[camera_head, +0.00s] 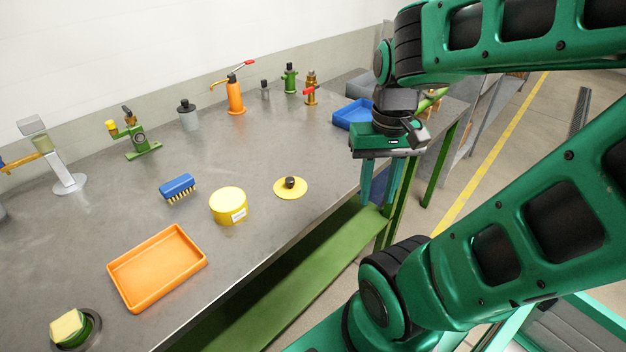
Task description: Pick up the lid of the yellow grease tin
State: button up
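The yellow grease tin (229,209) stands upright on the metal bench, a yellow cylinder with a white label on its side. Its top looks flat and yellow. A flat yellow disc with a dark knob, which looks like the lid (283,191), lies on the bench to the right of the tin, apart from it. My gripper (380,196) points down to the right of the lid, past the bench's front edge. Its two fingers are spaced apart, with nothing seen between them.
A blue brush (178,188) lies left of the tin. An orange tray (157,268) is in front of it. A blue tray (353,114) sits behind my gripper. An orange pump bottle (236,97) and several fittings line the back. The bench around the lid is clear.

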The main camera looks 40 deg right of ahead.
aim_at(288, 188)
jog(key=z, duration=1.1)
jog(key=k, duration=0.95)
jog(key=u, duration=1.25)
jog(key=i, duration=1)
jog(key=u, duration=0.05)
